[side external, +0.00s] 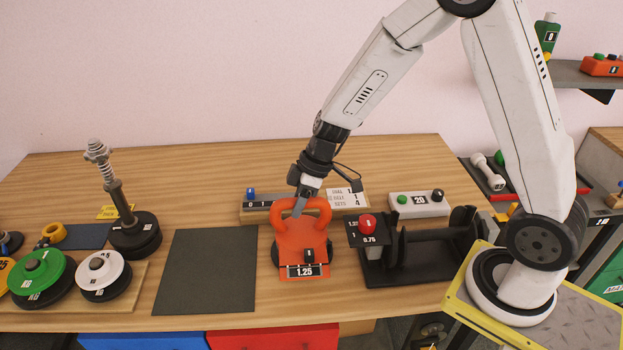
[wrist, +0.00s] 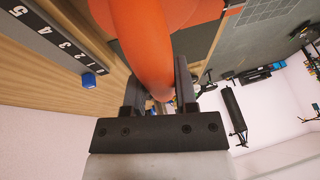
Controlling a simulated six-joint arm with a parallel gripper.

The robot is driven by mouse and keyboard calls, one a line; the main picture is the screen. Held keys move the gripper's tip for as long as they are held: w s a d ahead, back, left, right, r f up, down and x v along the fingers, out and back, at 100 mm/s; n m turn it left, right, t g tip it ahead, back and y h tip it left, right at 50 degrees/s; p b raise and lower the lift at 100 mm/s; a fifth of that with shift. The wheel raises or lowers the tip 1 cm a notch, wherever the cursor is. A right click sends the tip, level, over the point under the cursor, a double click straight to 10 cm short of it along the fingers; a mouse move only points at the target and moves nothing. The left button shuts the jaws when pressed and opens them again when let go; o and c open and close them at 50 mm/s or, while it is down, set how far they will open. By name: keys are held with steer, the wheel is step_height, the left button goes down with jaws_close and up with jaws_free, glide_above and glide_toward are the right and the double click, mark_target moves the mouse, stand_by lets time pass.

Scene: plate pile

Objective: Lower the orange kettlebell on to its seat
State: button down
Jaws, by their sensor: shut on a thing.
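The orange kettlebell (side external: 300,238) stands upright near the middle of the bench in the side view, handle up. My gripper (side external: 301,205) comes down from above on its handle. In the wrist view the orange handle (wrist: 145,40) runs between the two dark fingers of my gripper (wrist: 160,82), which are shut on it. Dark edges (side external: 276,256) show low beside the kettlebell, perhaps part of a seat. A plate marked 1.25 (side external: 305,271) is at its front. The underside is hidden, so I cannot tell whether it touches what is below.
A dark mat (side external: 206,271) lies bare to the left. A black cradle (side external: 425,245) and a red-knobbed block (side external: 367,226) stand close on the right. A scale rail (side external: 262,205) runs behind. Weight discs (side external: 103,270) and a threaded post (side external: 118,195) stand at the left.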

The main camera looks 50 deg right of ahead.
steer(key=shift+c, duration=1.6)
jaws_free()
steer(key=shift+s+f, duration=0.1)
steer(key=w+v, duration=0.1)
steer(key=v, duration=0.7)
steer(key=shift+s, duration=0.4)
steer(key=shift+s+f+m+h, duration=0.25)
steer(key=shift+s+m+h, duration=0.15)
steer(key=shift+s+m, duration=0.4)
steer(key=s+m+h, duration=0.1)
steer(key=s+m, duration=0.1)
steer(key=s+f+m+h, duration=0.1)
steer(key=s, duration=0.2)
steer(key=s+d+f+m+h, duration=0.1)
steer(key=s+m, duration=0.1)
steer(key=s, duration=0.1)
steer(key=shift+f+m+t+h, duration=0.1)
steer(key=shift+m+t+h, duration=0.2)
steer(key=shift+s+f+m, duration=0.2)
steer(key=shift+s+m, duration=0.5)
steer(key=shift+s, duration=0.25)
